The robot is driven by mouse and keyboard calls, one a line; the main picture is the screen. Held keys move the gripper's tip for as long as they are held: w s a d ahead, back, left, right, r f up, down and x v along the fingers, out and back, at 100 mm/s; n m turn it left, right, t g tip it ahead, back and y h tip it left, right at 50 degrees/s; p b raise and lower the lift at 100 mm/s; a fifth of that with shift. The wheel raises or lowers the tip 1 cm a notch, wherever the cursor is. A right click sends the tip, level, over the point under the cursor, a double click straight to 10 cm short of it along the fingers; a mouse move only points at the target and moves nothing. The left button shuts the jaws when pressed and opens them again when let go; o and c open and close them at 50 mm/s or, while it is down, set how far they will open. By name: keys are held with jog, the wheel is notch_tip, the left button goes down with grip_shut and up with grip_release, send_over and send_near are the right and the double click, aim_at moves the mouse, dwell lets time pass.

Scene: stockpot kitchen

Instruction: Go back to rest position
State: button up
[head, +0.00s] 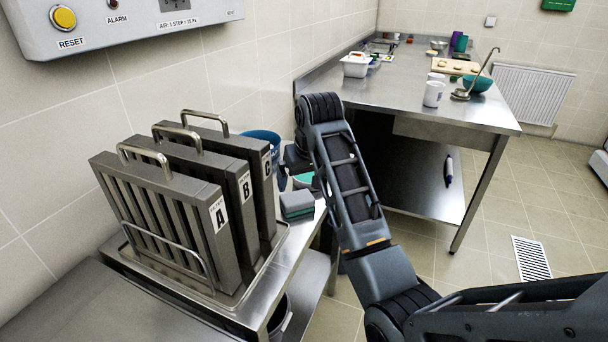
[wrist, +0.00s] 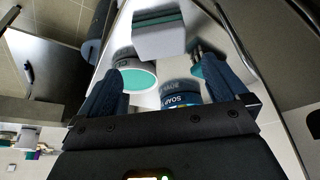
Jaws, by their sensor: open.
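My gripper (wrist: 162,68) is open in the wrist view, with its two dark blue fingers spread apart and nothing held between them. In the head view my arm reaches out and bends down, so its end is low over the side table behind the filters; the fingers are hard to make out there. A white pot with a teal top (wrist: 136,76) and a blue container marked SOAP (wrist: 181,95) show between and beyond the fingers in the wrist view. A grey and teal sponge-like block (head: 297,205) lies on the table close to my gripper.
Upright filters A (head: 219,217), B (head: 245,188) and C (head: 267,166) stand in a tray left of my arm. A blue bucket (head: 262,137) is behind them.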

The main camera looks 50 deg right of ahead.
jog(key=shift+v, duration=0.8)
jog(key=shift+s, duration=0.2)
